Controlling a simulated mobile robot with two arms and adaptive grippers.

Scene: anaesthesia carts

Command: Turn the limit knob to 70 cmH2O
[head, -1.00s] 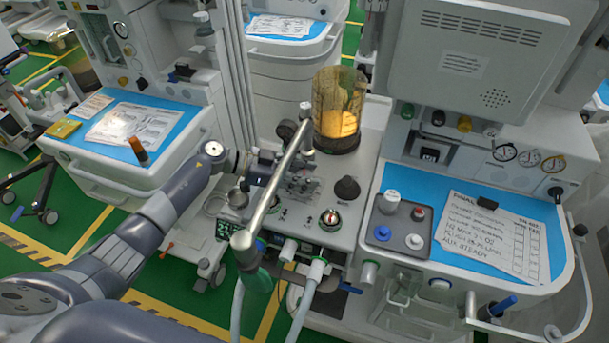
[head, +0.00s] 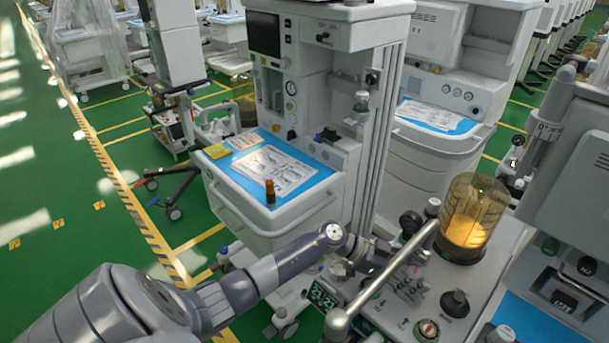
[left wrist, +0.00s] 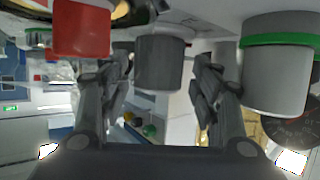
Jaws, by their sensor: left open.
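My left gripper (head: 384,264) reaches over the metal-topped machine, partly hidden behind a slanted metal bar. In the left wrist view my left gripper (left wrist: 158,95) is open. A dark grey cylindrical knob (left wrist: 160,62) shows between its two fingers; I see no clear contact. On the machine top, a black knob (head: 455,303) and a knob with a red and white dial (head: 427,328) sit to the right of the gripper. I cannot tell which knob is the limit knob, and no scale is readable. My right gripper is not in view.
The metal bar (head: 385,282) crosses close to my left gripper. An amber-filled clear canister (head: 470,222) stands behind. A red cylinder (left wrist: 82,30) and a white, green-ringed cylinder (left wrist: 277,75) flank the grey knob. A cart with a blue top (head: 235,182) stands left; green floor is open beyond.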

